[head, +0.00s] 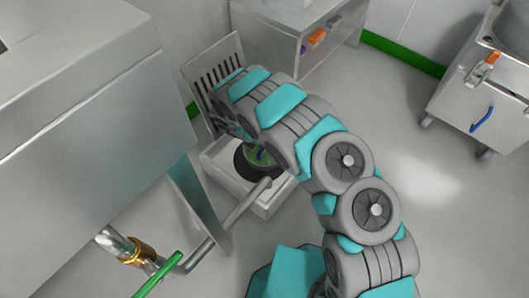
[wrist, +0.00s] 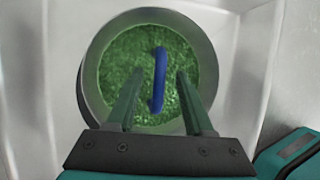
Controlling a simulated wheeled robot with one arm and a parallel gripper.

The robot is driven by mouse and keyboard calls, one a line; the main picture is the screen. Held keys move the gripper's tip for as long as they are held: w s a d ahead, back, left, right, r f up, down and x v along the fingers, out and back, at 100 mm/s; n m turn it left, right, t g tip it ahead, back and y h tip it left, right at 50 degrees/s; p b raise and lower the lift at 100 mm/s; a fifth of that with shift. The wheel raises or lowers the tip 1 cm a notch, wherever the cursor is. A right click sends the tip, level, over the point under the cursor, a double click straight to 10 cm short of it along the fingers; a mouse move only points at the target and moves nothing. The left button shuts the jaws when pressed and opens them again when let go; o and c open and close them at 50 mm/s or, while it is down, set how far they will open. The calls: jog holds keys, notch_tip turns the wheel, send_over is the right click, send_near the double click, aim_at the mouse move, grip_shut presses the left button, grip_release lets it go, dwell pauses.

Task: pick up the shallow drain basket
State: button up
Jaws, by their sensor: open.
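The shallow drain basket (wrist: 116,75) is round, with green granular-looking material inside a grey rim and a blue bar handle (wrist: 159,80) across its middle. In the head view the basket (head: 257,158) sits in a dark round opening in a pale square floor basin (head: 222,165), partly hidden by my arm. My gripper (wrist: 160,74) is open, its two green fingers pointing down over the basket, one on each side of the blue handle. The fingers appear apart from the handle; their exact height over it is hard to tell.
A slotted grate (head: 215,72) leans behind the basin. A pipe (head: 238,212) reaches over the basin's front, near a brass fitting (head: 140,250) and green lever (head: 158,274). A large metal housing (head: 80,120) stands left. A steel cart (head: 480,90) stands right; floor between is clear.

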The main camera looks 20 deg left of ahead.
jog(key=shift+w+d+f, duration=0.1)
jog(key=shift+f, duration=0.25)
grip_shut()
dwell(1.2)
